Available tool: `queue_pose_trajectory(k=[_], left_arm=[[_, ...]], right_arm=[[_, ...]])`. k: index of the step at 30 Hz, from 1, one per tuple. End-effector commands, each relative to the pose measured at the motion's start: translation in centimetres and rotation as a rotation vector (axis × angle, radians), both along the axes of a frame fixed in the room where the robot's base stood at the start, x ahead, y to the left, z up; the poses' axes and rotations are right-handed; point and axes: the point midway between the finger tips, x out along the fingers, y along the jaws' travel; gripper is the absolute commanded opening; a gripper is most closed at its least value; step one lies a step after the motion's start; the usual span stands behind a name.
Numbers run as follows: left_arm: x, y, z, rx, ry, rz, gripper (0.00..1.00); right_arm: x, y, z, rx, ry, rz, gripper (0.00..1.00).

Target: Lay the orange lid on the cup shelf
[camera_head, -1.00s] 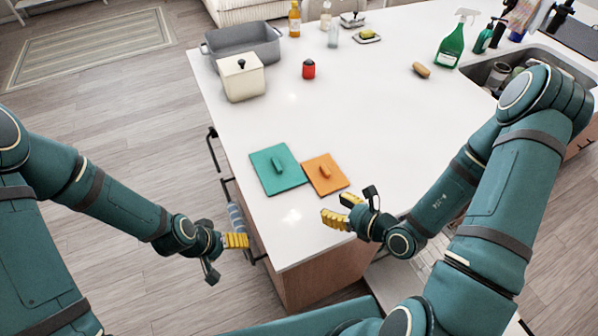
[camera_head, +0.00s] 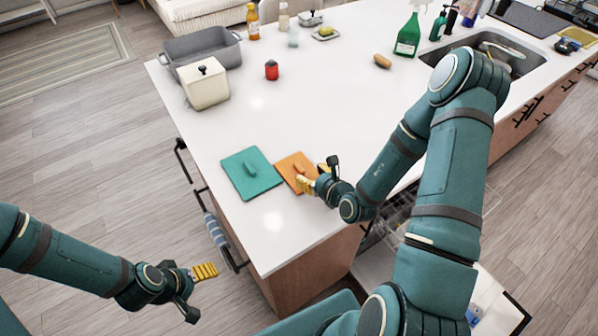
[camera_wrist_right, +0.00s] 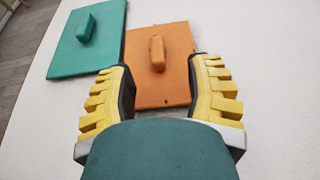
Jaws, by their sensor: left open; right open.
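The orange lid (camera_head: 290,166), a flat square with a raised grip, lies on the white counter. It also shows in the right wrist view (camera_wrist_right: 175,82), with its grip standing upright in the middle. My right gripper (camera_head: 313,176) is open at the lid's near edge; in the wrist view its fingers (camera_wrist_right: 160,95) spread on either side of the lid's near part, with the grip beyond and between them. Nothing is held. My left gripper (camera_head: 205,285) is open and empty, low beside the island over the floor. I cannot identify the cup shelf in these views.
A teal lid (camera_head: 250,174) lies just left of the orange one. A sink (camera_head: 510,55) is at right. The counter's middle is clear.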

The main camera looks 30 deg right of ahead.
Motion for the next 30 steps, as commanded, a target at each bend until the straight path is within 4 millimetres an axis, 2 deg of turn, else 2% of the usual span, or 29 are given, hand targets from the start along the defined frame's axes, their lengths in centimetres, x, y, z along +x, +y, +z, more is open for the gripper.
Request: queue_pose_trajectory(k=[5,13,23,27,30], left_arm=[[0.0,0.0,0.1,0.0,0.0,0.0,0.77],[0.0,0.0,0.3,-0.001,0.0,0.0,0.77],[0.0,0.0,0.3,-0.001,0.0,0.0,0.77],[0.0,0.0,0.3,0.0,0.0,0.0,0.77],[0.0,0.0,0.3,0.0,0.0,0.0,0.77]], right_arm=[[1.3,0.3,-0.4,0.002,-0.002,0.001,0.52],[4.5,1.0,-1.8,0.0,-0.001,0.001,0.52],[4.9,1.1,-2.0,0.0,0.0,0.002,0.51],[4.9,1.1,-1.9,-0.001,0.0,0.001,0.02],[4.9,1.0,-1.9,-0.001,0.0,0.001,0.0]])
